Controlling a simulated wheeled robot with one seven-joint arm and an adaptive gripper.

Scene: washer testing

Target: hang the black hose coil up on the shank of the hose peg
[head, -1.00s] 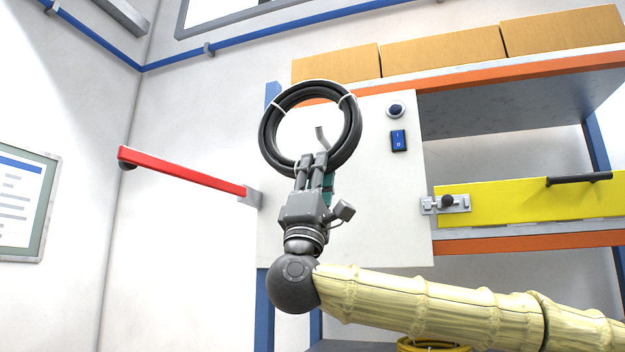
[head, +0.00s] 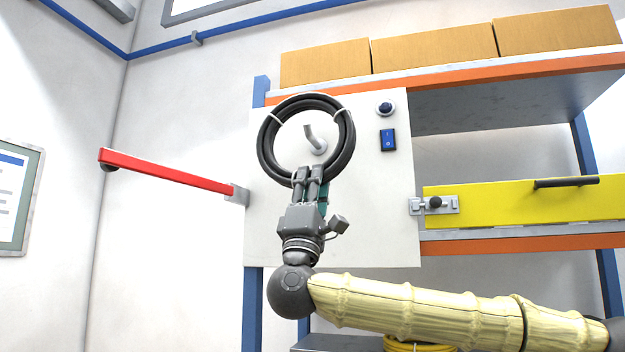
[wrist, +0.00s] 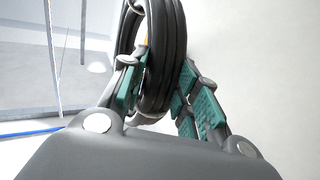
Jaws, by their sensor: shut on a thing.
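The black hose coil (head: 347,150) is upright in front of the white panel, bound with white ties. My gripper (head: 309,178) is shut on the bottom of its ring, from below. In the wrist view the coil (wrist: 165,60) stands between the green-padded fingers of my gripper (wrist: 165,95). The hose peg (head: 316,140), a grey bent rod on a round base on the panel, shows through the coil's opening. Whether the peg's tip passes through the ring or stays behind it, I cannot tell. The wrist view does not clearly show the peg.
The white panel (head: 385,225) carries a dark round knob (head: 384,108) and a blue switch (head: 388,140) to the right. A red bar (head: 165,171) sticks out at the left. A yellow panel (head: 520,203) with a latch is at the right. Cardboard boxes (head: 430,50) line the top shelf.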

